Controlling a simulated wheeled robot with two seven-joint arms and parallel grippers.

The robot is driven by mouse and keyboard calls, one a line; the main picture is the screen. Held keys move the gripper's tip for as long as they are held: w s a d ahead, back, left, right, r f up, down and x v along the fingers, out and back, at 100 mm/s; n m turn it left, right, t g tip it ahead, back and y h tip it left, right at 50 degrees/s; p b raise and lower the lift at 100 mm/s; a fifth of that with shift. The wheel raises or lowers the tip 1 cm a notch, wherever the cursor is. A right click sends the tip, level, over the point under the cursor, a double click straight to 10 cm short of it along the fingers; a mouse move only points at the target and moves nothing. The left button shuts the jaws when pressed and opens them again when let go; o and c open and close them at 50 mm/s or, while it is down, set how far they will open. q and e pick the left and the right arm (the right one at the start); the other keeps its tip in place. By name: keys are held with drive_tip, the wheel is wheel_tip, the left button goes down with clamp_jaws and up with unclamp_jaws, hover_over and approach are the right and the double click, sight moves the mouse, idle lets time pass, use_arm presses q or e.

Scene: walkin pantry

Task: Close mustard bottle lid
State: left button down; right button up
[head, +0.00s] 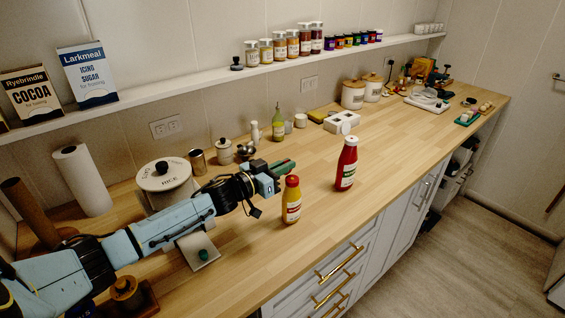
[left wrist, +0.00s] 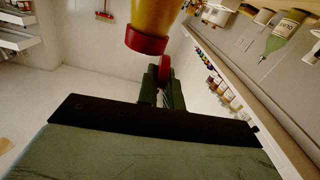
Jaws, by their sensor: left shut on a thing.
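The mustard bottle (head: 291,205), yellow with a red top, stands upright on the wooden counter near its front edge. In the left wrist view the bottle (left wrist: 157,15) appears upside down, its red cap (left wrist: 146,41) facing the fingers. My left gripper (head: 282,167) is just behind and above the cap in the head view. Its green fingers (left wrist: 162,82) are shut on a small red piece, which looks like the bottle's lid (left wrist: 165,66). Whether the lid is hinged to the cap is hidden. My right gripper is not in view.
A red ketchup bottle (head: 346,163) stands to the right of the mustard. A white rice canister (head: 165,178), a tilted holder (head: 197,248) and a paper roll (head: 82,180) stand left.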

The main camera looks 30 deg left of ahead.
use_arm(q)
drive_tip(key=shift+s+d+r+m+p, duration=0.1)
drive_tip(key=shift+d+m+p, duration=0.1)
drive_tip(key=shift+m, duration=0.55)
drive_tip(key=shift+d+m+p, duration=0.15)
drive_tip(key=shift+m, duration=0.6)
drive_tip(key=c, duration=1.5)
unclamp_jaws()
drive_tip(key=shift+c, duration=0.2)
drive_tip(key=shift+s, duration=0.1)
drive_tip(key=v, duration=1.3)
drive_tip(key=shift+b, duration=0.4)
